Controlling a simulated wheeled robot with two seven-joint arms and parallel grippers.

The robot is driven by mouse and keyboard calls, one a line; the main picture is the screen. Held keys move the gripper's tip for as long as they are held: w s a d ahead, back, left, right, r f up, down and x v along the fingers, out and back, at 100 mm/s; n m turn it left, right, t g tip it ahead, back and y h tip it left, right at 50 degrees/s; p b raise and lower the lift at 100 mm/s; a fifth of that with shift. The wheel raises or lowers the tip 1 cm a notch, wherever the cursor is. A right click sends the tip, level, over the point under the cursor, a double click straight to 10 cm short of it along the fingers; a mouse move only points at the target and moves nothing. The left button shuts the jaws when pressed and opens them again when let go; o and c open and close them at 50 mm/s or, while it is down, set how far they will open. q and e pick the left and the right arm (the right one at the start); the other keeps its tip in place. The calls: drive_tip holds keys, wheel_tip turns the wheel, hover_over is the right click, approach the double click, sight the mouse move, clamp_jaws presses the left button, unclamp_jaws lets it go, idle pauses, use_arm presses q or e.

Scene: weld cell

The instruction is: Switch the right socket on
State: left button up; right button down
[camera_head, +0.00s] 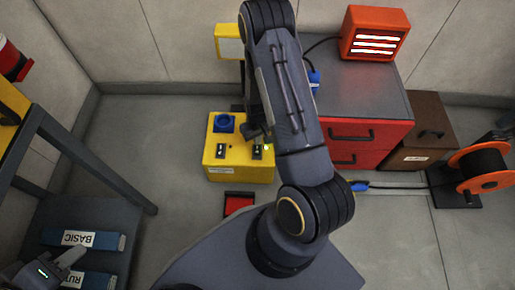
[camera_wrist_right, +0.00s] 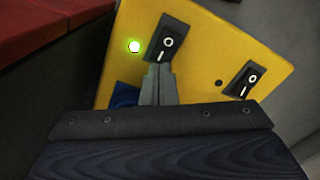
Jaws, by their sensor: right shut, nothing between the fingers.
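A yellow socket box (camera_head: 240,174) stands on the floor with a blue socket (camera_head: 224,122) on its left half. The left switch (camera_head: 221,150) has a dark, unlit lamp beside it. The right switch (camera_head: 257,152) has a lit green lamp (camera_head: 267,147) beside it. My right gripper (camera_wrist_right: 160,72) is shut and empty, its tips at the edge of the right switch (camera_wrist_right: 166,38) in the wrist view; contact is unclear. The right socket is mostly hidden by my gripper, with a blue part (camera_wrist_right: 125,96) showing. My left gripper (camera_head: 68,260) is at lower left, partly out of frame.
A red drawer cabinet (camera_head: 350,128) with an orange heater (camera_head: 375,34) stands right of the box. A brown case (camera_head: 420,132) and an orange cable reel (camera_head: 482,168) are further right. A red pad (camera_head: 238,202) lies before the box. Blue binders (camera_head: 85,239) lie at lower left.

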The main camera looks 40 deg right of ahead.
wheel_tip(320, 180, up, 4)
drive_tip(key=p, duration=0.2)
drive_tip(key=shift+p, duration=0.3)
drive_tip(key=shift+r, duration=0.1)
wheel_tip(320, 180, up, 10)
drive_tip(key=r+t+y, duration=0.1)
hover_over(257, 147)
drive_tip(key=w+a, duration=0.1)
drive_tip(key=a, duration=0.1)
drive_tip(key=s+a+r+m+t+y, duration=0.1)
drive_tip(key=s+a+r+t+y, duration=0.2)
drive_tip(key=r, duration=1)
drive_tip(key=s+a+r+n+t, duration=0.1)
drive_tip(key=s+a+r, duration=0.3)
drive_tip(key=s+r, duration=0.25)
drive_tip(key=s+a+r+t, duration=0.1)
drive_tip(key=s+a+r, duration=0.35)
drive_tip(key=s, duration=0.35)
wheel_tip(257, 147, up, 33)
drive_tip(key=p, duration=3.2)
drive_tip(key=shift+d+f+p, duration=0.15)
drive_tip(key=shift+d+p, duration=0.15)
drive_tip(key=shift+p, duration=0.1)
